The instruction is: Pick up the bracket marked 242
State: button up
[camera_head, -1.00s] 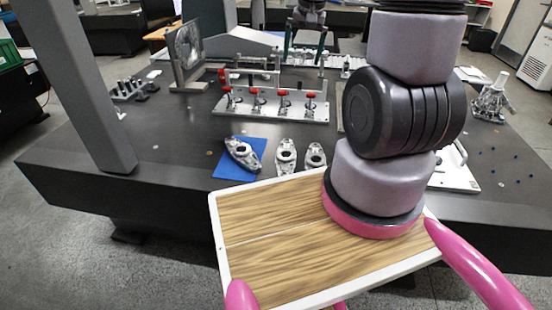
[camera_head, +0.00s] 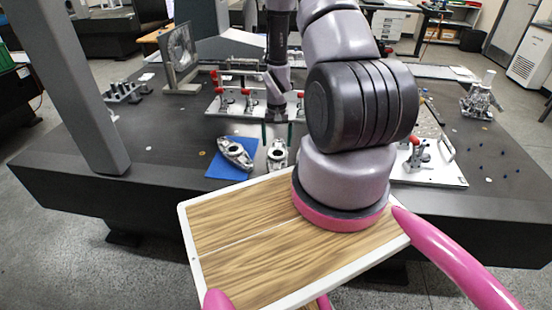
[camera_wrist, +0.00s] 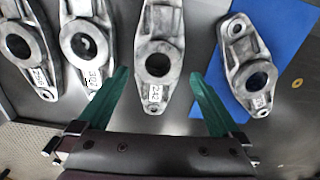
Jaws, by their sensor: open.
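The bracket marked 242 (camera_wrist: 160,38) is a grey metal part with a large central hole and a white label, upper centre in the wrist view. In the head view, the bracket right of the blue mat (camera_head: 277,161) appears to be the same one. My gripper (camera_wrist: 158,76) is open, its two green fingers apart on either side of the bracket's labelled end in the picture. Nothing is held. In the head view my gripper (camera_head: 277,134) is over the table just behind that bracket. I cannot tell the exact height gap.
Another bracket (camera_wrist: 240,62) lies on a blue mat (camera_wrist: 288,40). Two more brackets, one (camera_wrist: 96,15) and another (camera_wrist: 42,80), lie left in the wrist view; my arm hides them in the head view. A clamp fixture (camera_head: 228,106) stands behind.

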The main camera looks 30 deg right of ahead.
aim_at(277, 153)
jog(key=shift+w+d+f, duration=0.1)
jog(key=shift+d+f, duration=0.05)
jog(key=shift+f, duration=1.65)
jog(key=shift+w+d+f, duration=0.1)
jog(key=shift+f, duration=1.65)
grip_shut()
jog(key=shift+r, duration=0.15)
